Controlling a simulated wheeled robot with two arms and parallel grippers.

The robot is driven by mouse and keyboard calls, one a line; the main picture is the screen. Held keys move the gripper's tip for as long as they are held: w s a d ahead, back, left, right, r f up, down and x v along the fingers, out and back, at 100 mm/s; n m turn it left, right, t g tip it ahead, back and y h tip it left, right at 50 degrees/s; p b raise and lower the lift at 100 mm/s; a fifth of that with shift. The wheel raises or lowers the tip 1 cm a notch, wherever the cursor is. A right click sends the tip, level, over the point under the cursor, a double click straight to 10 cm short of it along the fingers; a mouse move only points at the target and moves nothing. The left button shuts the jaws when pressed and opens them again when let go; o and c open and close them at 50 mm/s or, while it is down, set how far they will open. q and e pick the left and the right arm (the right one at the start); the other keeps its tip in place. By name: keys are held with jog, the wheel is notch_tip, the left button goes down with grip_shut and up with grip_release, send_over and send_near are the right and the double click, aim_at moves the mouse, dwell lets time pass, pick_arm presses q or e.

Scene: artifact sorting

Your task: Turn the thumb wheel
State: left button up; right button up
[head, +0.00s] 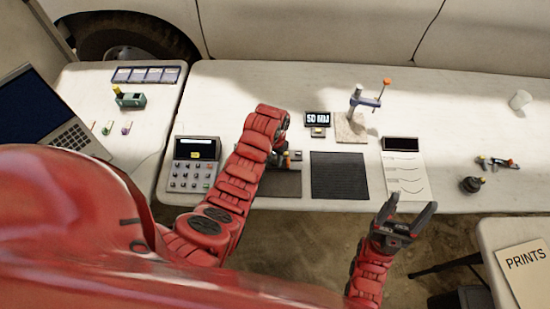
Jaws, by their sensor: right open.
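I cannot make out a thumb wheel for certain. My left arm reaches over the table, and my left gripper (287,155) is at a small dark device on the left dark mat (282,184). The arm and gripper hide most of that device, and I cannot tell whether the fingers touch it or are shut. My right gripper (410,208) is open and empty, fingers pointing up in the picture, at the table's front edge below the white printed sheet (405,178).
A keypad box (194,170) stands left of my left arm. A small display (317,119) reading "50 MDJ" and a stand with a blue arm (365,100) are behind. An empty dark mat (338,175) lies between the grippers. A black knob-like object (471,184) and a white cup (520,99) are right.

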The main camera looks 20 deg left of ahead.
pick_arm(q)
grip_shut()
jog(key=shift+f, duration=0.1)
jog(key=shift+n+b, duration=0.4)
jog(key=shift+n, duration=0.4)
jog(key=o, duration=0.8)
grip_release()
